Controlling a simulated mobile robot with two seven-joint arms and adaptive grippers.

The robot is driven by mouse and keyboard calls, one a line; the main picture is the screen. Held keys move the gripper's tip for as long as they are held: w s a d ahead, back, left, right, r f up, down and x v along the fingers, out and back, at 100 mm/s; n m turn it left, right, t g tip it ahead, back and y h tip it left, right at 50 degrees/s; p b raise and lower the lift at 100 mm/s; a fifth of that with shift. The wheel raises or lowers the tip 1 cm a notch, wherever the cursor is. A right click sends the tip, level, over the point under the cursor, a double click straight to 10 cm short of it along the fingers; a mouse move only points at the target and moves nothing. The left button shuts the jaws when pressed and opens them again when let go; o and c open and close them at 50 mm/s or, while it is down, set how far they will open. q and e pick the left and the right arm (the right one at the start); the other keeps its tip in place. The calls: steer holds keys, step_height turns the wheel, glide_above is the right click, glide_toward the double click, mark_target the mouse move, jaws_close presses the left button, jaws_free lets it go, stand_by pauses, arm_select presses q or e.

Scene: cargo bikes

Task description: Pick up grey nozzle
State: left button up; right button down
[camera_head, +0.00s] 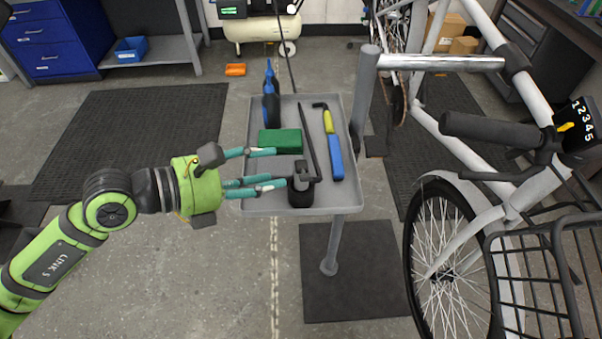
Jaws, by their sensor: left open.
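A dark grey, nozzle-like piece (302,192) stands at the near end of the grey tray (335,206); it is the closest match to the grey nozzle. My left gripper (279,168) reaches in from the left over the tray's left rim, with its teal fingers spread apart. The lower fingers end right beside the dark piece; I cannot tell whether they touch it. The upper finger ends near a green block (280,140). Nothing shows between the fingers. My right gripper is out of view.
The tray also holds a blue and dark bottle-like tool (271,97), a thin dark rod (308,140) and a yellow and blue tool (334,155). The tray's post (364,90) rises at its right. A bicycle (450,230) stands close on the right.

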arm_select(q)
steer(key=shift+m+y, duration=0.3)
steer(key=shift+y, duration=0.3)
steer(key=w+d+f+p, duration=0.3)
steer(key=p, duration=0.1)
steer(key=shift+w+d+f, duration=0.1)
steer(key=shift+d+f, duration=0.25)
steer(key=shift+w+d+f, duration=0.2)
steer(key=shift+d+f, duration=0.15)
steer(key=shift+d, duration=0.05)
steer(key=c, duration=0.8)
